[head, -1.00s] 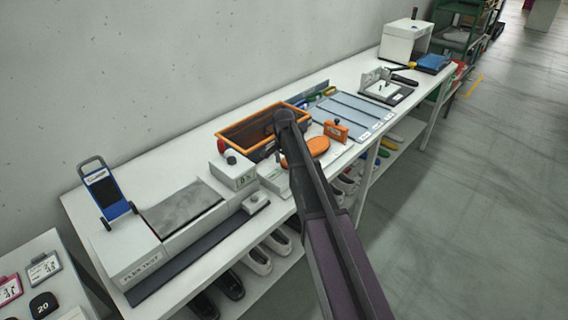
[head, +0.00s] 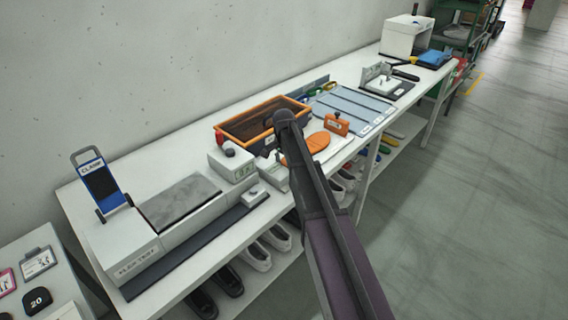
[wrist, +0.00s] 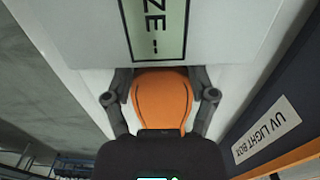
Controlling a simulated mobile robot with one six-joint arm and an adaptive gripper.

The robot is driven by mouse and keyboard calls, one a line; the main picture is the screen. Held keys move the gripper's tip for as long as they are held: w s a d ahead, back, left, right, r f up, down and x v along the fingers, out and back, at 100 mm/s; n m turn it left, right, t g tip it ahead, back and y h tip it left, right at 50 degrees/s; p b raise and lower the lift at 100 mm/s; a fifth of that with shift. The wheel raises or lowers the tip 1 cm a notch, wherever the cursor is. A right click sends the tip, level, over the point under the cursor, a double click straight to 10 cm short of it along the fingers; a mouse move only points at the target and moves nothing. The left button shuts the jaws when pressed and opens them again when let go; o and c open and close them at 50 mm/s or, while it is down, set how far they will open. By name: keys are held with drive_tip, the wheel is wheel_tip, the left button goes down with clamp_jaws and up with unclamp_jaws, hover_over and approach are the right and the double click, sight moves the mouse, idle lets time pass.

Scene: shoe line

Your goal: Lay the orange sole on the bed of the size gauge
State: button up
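The orange sole (wrist: 162,98) fills the gap between the two fingers of my gripper (wrist: 161,82) in the wrist view. The fingers meet its side edges, and my palm hides its near part. In the head view, the sole (head: 320,142) shows just right of my arm, which hides the gripper. The size gauge is under and around it, with an orange block (head: 337,124) behind. The gauge's display, reading "ZE --" (wrist: 157,25), lies just beyond the sole's far end in the wrist view. I cannot tell whether the sole touches the bed.
An orange-rimmed dark bin (head: 240,131) stands behind the gauge. A box labelled UV LIGHT BOX (wrist: 268,130) is close to the right finger. A flex tester (head: 140,262) is at left, blue-grey panels (head: 350,105) at right. Shoes fill the shelf below.

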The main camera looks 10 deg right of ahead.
drive_tip(key=shift+o, duration=1.3)
drive_tip(key=shift+r, duration=0.15)
